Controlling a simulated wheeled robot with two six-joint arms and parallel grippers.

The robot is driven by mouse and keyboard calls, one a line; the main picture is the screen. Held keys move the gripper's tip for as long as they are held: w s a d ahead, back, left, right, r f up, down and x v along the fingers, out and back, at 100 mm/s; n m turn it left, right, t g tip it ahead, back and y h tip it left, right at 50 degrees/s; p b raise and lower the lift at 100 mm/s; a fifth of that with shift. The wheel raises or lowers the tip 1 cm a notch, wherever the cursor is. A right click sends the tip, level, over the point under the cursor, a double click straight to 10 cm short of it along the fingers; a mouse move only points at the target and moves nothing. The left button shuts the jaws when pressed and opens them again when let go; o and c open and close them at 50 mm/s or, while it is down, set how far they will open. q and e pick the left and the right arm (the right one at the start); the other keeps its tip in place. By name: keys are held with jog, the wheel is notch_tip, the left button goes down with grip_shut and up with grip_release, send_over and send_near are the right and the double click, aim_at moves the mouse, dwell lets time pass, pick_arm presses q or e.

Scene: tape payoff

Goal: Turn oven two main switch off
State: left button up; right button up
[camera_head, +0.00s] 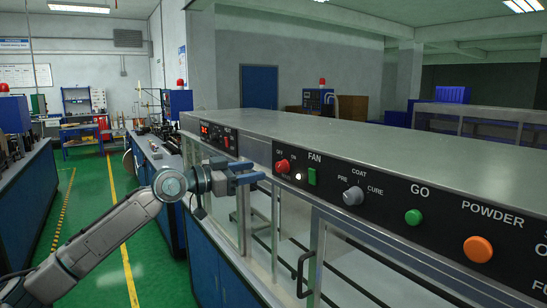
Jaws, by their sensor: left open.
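A red rotary switch (283,166) with small markings above it sits on the black front panel of a long grey machine. A second red switch (227,141) sits farther back on the panel, near a red display (204,129). No label reading oven two is legible. My left gripper (258,171) is open and empty, its fingers pointing right, just left of the nearer red switch in the picture. Whether they touch the panel I cannot tell. My right gripper is not in view.
Right along the panel are a grey COAT/CURE knob (353,196), a green GO button (413,217) and an orange POWDER button (478,249). Glazed doors with a black handle (303,273) lie below. The green floor aisle (90,215) at left is clear.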

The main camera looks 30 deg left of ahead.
aim_at(278, 167)
pick_arm(q)
jog(key=shift+p+x, duration=1.2)
jog(key=shift+x, duration=0.35)
jog(key=shift+p+x, duration=0.8)
jog(key=shift+x, duration=0.4)
jog(key=shift+p+x, duration=0.4)
jog(key=shift+x, duration=0.55)
jog(key=shift+f, duration=0.1)
jog(key=c, duration=1)
